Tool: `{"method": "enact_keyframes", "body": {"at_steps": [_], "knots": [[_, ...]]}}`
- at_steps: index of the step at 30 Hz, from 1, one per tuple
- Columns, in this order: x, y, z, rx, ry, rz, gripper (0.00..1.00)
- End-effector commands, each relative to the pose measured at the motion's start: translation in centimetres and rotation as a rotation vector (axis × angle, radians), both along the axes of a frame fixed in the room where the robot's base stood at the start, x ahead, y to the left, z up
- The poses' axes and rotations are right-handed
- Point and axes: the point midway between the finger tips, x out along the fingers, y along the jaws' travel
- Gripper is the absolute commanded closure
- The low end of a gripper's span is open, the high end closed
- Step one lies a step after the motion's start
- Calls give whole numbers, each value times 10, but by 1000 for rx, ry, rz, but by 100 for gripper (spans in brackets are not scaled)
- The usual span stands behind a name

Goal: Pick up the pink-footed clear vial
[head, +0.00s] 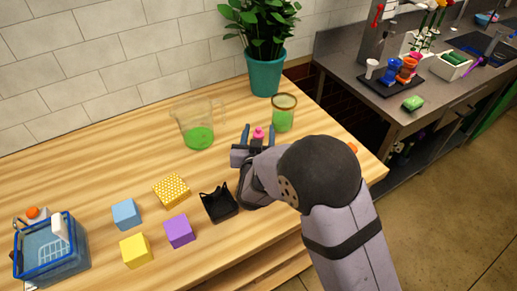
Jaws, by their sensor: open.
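A small pink piece, apparently part of the pink-footed clear vial (258,134), shows on the wooden table just beyond my wrist. Its clear body cannot be made out, and my gripper hides its lower part. My gripper (257,133) is open, with one finger on the left of the pink piece and the other on its right. I cannot tell whether either finger touches it.
A clear jug (196,130) with green contents and a glass jar (284,112) with green contents stand behind my gripper. A potted plant (264,72) is at the back. A black holder (219,204) and several coloured blocks, one being purple (179,231), lie left.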

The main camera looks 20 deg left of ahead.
Motion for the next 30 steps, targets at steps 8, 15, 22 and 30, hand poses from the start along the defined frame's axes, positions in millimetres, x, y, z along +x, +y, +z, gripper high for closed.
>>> {"method": "enact_keyframes", "body": {"at_steps": [8, 15, 22, 30], "knots": [[18, 3, -4, 1, 0, 0, 53], [18, 4, -4, 1, 0, 1, 62], [18, 4, -4, 1, 0, 1, 100], [18, 4, -2, 3, -4, 1, 100]]}}
